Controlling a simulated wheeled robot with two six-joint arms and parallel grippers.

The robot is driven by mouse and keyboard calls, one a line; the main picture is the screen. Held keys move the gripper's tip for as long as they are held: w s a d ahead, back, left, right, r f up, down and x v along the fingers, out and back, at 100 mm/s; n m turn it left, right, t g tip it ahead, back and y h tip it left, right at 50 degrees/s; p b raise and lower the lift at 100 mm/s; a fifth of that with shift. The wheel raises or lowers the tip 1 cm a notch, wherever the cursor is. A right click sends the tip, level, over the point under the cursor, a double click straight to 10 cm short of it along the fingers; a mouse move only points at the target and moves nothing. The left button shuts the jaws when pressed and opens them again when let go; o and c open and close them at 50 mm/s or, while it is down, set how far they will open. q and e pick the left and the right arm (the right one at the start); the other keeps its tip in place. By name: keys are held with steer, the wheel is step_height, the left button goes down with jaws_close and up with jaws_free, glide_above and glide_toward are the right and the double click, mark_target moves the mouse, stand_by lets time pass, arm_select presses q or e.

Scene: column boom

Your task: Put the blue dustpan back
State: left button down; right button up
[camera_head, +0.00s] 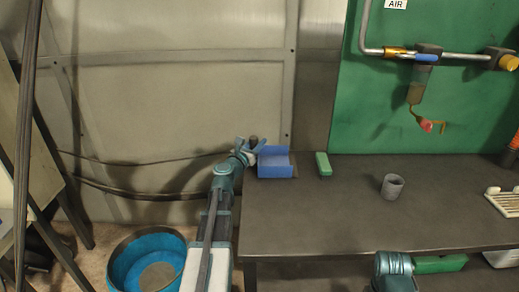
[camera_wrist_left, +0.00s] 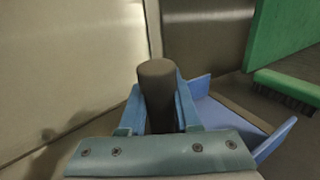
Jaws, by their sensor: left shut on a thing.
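The blue dustpan (camera_head: 275,169) is at the back left corner of the dark table, with its open tray facing up and its dark handle toward the left. My left gripper (camera_head: 247,147) is shut on that handle. In the left wrist view the dark handle (camera_wrist_left: 157,88) stands between the fingers of my left gripper (camera_wrist_left: 158,105), and the dustpan's blue pan (camera_wrist_left: 222,116) shows behind to the right. Whether the dustpan touches the table is hard to tell. Part of my right arm shows at the bottom right of the head view; its fingers are out of sight.
A green brush (camera_head: 323,164) lies right of the dustpan on the dark table (camera_head: 330,215); it also shows in the left wrist view (camera_wrist_left: 288,88). A grey cup (camera_head: 392,187) stands farther right. A blue bucket (camera_head: 122,262) is on the floor at left. The table's middle is clear.

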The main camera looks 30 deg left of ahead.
arm_select(q)
steer(key=shift+f, duration=0.1)
steer(key=shift+f, duration=0.1)
steer(key=c, duration=0.6)
jaws_free()
steer(key=shift+r, duration=0.25)
steer(key=s, duration=0.8)
steer(key=s+d, duration=0.1)
steer(key=s, duration=0.3)
steer(key=shift+f, duration=0.15)
steer(key=shift+s, duration=0.1)
